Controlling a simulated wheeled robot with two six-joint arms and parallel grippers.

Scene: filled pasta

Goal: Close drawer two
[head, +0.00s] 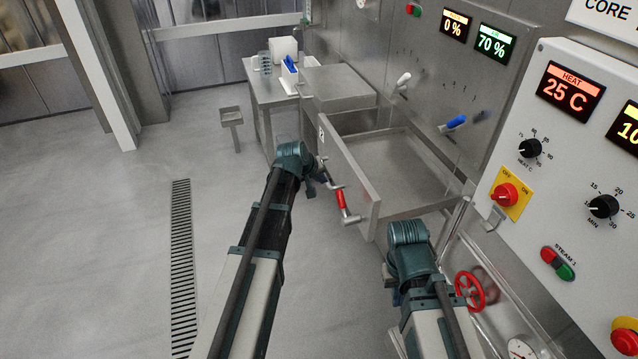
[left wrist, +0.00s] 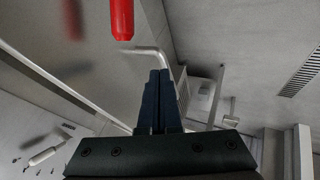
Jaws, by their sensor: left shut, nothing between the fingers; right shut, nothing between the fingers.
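The open drawer (head: 395,170) is pulled out of the steel cabinet, and its inside looks empty. Its front panel (head: 352,185) faces left and has a small label with a mark near its far end. A red handle (head: 342,199) on metal brackets sits on the panel; it shows at the top of the left wrist view (left wrist: 121,18). My left gripper (head: 322,178) is shut and empty, just beside the handle's far bracket; its closed fingers show in the left wrist view (left wrist: 160,95). My right gripper (head: 392,284) is lower right, near the drawer's near side, mostly hidden by its own arm.
A steel table (head: 262,97) with a white block and a blue-handled item stands beyond the drawer. A control panel (head: 560,150) with knobs and a red valve wheel (head: 470,291) are at right. Blue and white handles are on the cabinet face. The floor (head: 130,230) at left is clear.

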